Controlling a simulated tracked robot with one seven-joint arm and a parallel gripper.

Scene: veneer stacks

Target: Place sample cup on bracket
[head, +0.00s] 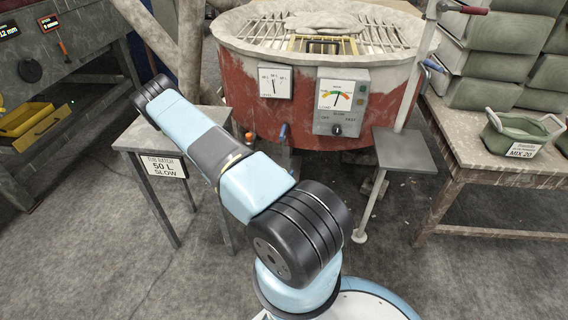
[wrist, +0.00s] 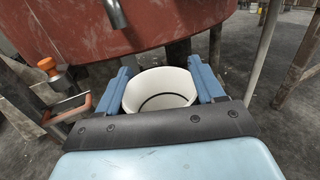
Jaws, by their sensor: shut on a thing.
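In the wrist view, the white sample cup (wrist: 150,84) sits upright between the two blue fingers of my gripper (wrist: 163,76). The fingers press on its left and right sides. I look down into its open mouth, and a dark ring line shows inside. The cup's lower part is hidden by my gripper's body. Neither the cup nor my gripper can be made out in the head view. A small grey plate (head: 404,150) on a pale post stands right of the red tub; I cannot tell whether it is the bracket. It looks bare.
The red tub (head: 240,95) fills the back, with gauges and a control box (head: 341,101) in front. In the wrist view, a metal spout (wrist: 115,12) hangs above the cup and an orange-knobbed fitting (wrist: 47,65) is at left. Benches stand on both sides.

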